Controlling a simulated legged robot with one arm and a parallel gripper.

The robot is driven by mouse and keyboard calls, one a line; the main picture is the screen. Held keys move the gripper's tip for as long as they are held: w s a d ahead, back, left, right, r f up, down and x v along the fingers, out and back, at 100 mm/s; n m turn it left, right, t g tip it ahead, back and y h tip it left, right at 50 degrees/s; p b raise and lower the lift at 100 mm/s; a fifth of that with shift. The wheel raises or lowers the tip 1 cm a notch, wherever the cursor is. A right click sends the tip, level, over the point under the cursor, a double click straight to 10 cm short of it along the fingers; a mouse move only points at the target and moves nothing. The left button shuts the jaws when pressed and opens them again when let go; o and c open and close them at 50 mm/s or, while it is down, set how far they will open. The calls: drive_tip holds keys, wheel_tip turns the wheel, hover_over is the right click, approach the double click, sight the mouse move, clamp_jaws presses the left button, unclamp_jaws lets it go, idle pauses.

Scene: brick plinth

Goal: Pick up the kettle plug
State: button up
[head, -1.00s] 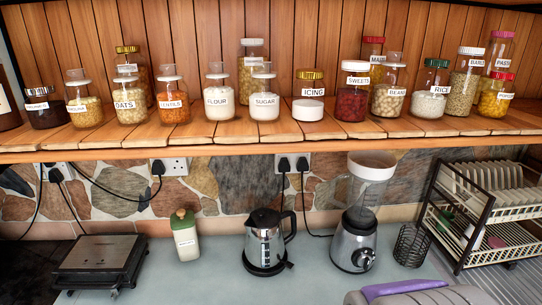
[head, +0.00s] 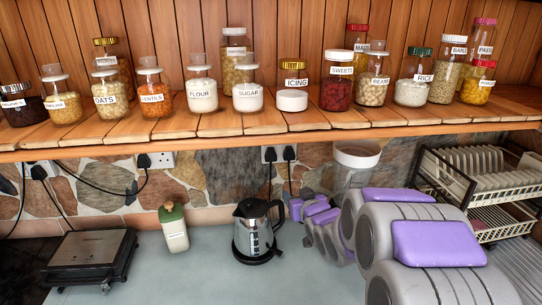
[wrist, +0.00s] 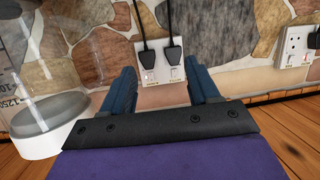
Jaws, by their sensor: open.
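Two black plugs sit in a white double wall socket (head: 278,156) behind the counter. The left one in the head view is the kettle plug (head: 269,154), with its cord hanging down towards the kettle (head: 257,231). The wrist view looks upside down, and there the kettle plug (wrist: 175,54) is the right one. The other plug (wrist: 146,57) is beside it. My gripper (wrist: 163,71) is open and empty, facing the socket, with its fingers spread to either side of the plugs and apart from them. In the head view my arm hides its fingertips.
The blender (head: 355,158) stands right of the socket, mostly hidden by my arm; its clear jug (wrist: 42,75) is close at left in the wrist view. A wooden shelf (head: 235,124) with several jars overhangs the socket. A dish rack (head: 480,185) stands right.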

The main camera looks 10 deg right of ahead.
drive_tip(key=w+a+r+t+y, duration=0.1)
drive_tip(key=w+r+t+y, duration=0.1)
drive_tip(key=w+t, duration=0.15)
approach(272, 154)
drive_tip(key=x, duration=0.3)
drive_tip(key=shift+n+g, duration=0.3)
drive_tip(key=shift+g, duration=0.05)
drive_tip(key=shift+b+x, duration=0.8)
drive_tip(key=shift+x, duration=2.2)
drive_tip(key=shift+r, duration=0.2)
clamp_jaws()
